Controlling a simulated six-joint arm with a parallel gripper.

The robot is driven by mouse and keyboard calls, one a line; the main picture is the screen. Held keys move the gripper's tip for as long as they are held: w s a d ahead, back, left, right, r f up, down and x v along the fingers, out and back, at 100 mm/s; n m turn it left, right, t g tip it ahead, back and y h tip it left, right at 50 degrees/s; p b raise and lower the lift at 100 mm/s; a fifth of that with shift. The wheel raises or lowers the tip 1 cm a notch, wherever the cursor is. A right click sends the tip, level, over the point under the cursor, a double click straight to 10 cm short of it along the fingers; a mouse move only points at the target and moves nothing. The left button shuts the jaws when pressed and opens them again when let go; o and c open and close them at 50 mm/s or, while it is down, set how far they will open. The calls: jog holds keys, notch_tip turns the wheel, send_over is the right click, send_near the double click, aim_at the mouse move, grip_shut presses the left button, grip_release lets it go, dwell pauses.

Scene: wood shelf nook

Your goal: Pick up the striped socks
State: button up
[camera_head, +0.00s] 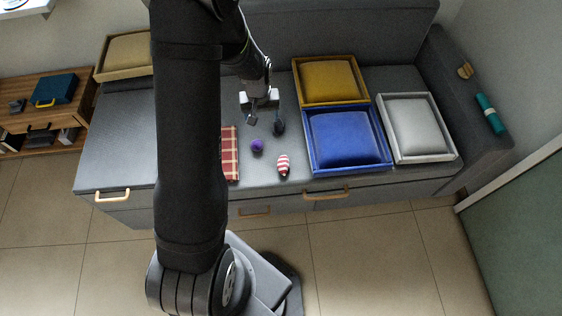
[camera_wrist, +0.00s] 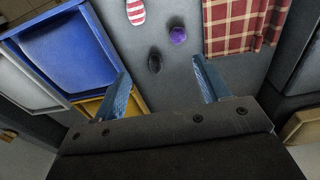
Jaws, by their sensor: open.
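The striped socks (camera_head: 283,166), a small red-and-white bundle, lie on the grey sofa seat near its front edge. They also show at the top of the wrist view (camera_wrist: 136,12), partly cut off by the frame edge. My gripper (camera_head: 264,120) is above the seat, farther back than the socks and apart from them. In the wrist view its two fingers (camera_wrist: 162,88) are spread wide with nothing between them.
A purple ball-like item (camera_head: 257,146) and a dark item (camera_head: 279,127) lie close to the socks. A red plaid cloth (camera_head: 230,155) is left. Blue (camera_head: 347,168), yellow (camera_head: 330,103) and white (camera_head: 452,156) trays stand right. The sofa back (camera_head: 330,30) rises behind.

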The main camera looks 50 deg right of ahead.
jog(key=m, duration=0.1)
send_near(283, 161)
jog(key=shift+y, duration=0.4)
jog(key=f, duration=0.7)
jog(key=d+f, duration=0.1)
jog(key=f, duration=0.3)
jog(key=shift+w+f, duration=0.2)
jog(key=shift+f, duration=0.15)
jog(key=c, duration=1.1)
